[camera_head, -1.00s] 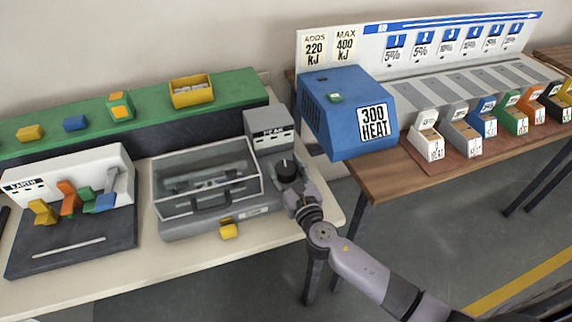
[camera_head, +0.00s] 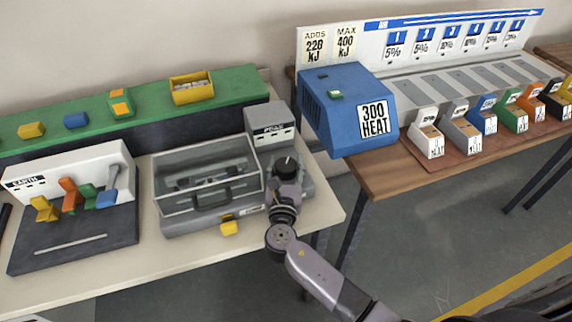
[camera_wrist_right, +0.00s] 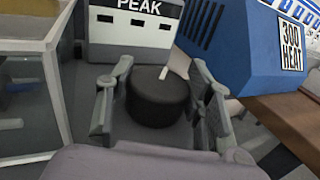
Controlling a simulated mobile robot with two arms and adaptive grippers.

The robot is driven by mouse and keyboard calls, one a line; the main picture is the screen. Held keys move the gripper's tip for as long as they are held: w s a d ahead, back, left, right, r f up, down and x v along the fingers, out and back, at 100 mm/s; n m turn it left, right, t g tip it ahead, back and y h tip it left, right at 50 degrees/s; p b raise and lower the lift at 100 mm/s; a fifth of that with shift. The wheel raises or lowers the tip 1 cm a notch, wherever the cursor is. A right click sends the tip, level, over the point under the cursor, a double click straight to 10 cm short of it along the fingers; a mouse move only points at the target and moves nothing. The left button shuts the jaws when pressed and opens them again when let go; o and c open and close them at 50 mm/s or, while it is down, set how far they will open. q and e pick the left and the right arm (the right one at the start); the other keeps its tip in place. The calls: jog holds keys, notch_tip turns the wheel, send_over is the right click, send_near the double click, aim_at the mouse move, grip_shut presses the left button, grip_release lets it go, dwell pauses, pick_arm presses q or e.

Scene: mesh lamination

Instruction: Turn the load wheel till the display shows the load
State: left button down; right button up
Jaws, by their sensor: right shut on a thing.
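The load wheel is a black round knob with a pale pointer mark; it shows in the right wrist view (camera_wrist_right: 158,97) and in the head view (camera_head: 285,164). It sits in front of the grey box (camera_head: 270,124) labelled PEAK, whose display face shows in the right wrist view (camera_wrist_right: 132,30); any value on it is too small to read. My right gripper (camera_wrist_right: 160,105) has its fingers on both sides of the wheel and is shut on it. In the head view my right gripper (camera_head: 286,188) partly hides the wheel. My left gripper is not in view.
A clear-lidded case (camera_head: 208,182) stands left of the wheel. A blue HEAT box (camera_head: 345,105) stands close on the right, on a wooden table (camera_head: 385,181). A yellow block (camera_head: 229,227) sits at the case's front. Coloured bins stand farther right.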

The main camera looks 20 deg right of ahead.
aim_at(286, 165)
jog(key=o, duration=1.2)
jog(key=shift+r, duration=0.1)
notch_tip(286, 165, up, 10)
jog(key=shift+f, duration=0.1)
